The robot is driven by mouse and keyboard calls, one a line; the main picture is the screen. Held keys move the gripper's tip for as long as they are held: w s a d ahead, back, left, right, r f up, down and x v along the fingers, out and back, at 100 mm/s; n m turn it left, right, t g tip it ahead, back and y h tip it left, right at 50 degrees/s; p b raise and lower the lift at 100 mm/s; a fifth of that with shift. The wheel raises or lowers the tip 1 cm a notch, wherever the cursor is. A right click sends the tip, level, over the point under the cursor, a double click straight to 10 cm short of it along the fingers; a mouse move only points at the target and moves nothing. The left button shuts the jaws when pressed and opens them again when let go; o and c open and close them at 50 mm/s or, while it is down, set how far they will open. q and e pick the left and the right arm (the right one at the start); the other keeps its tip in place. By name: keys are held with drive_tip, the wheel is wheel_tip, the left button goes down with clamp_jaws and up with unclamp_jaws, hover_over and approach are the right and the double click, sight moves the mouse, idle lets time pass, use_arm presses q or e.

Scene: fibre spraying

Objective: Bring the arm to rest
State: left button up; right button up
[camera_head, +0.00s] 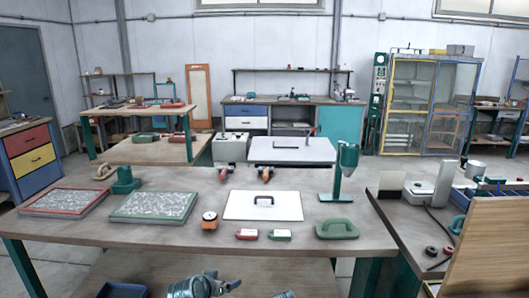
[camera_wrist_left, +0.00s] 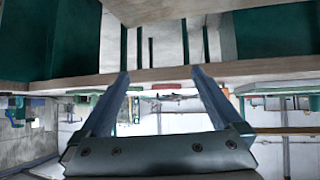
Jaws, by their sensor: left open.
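My left gripper (camera_head: 212,284) shows at the bottom edge of the head view, in front of the workbench (camera_head: 130,238) and below its top. In the left wrist view, its two fingers (camera_wrist_left: 160,74) stand apart with nothing between them. A wooden edge (camera_wrist_left: 240,68) and dark green panels (camera_wrist_left: 80,40) show beyond the fingertips. A small grey piece at the bottom edge of the head view, right of the left gripper, is too cut off to identify. My right gripper cannot be made out.
The workbench carries two framed fibre panels (camera_head: 62,201) (camera_head: 153,206), a white board with a handle (camera_head: 262,206), a green float (camera_head: 337,229), a green stand (camera_head: 346,168) and small bottles (camera_head: 246,234). A side bench (camera_head: 400,222) stands at right. The bench's front strip is clear.

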use_arm(q)
drive_tip(key=s+d+f+g+y+p, duration=0.1)
drive_tip(key=s+d+g, duration=0.1)
drive_tip(key=s, duration=0.5)
drive_tip(key=s+d+f+g+y+p, duration=0.1)
drive_tip(key=s+d+g+y+p, duration=0.1)
drive_tip(key=s+g, duration=0.3)
drive_tip(key=s+d+f+m+g+y+p, duration=0.1)
drive_tip(key=s+d+g, duration=0.2)
drive_tip(key=s, duration=0.5)
drive_tip(key=shift+s+p, duration=0.35)
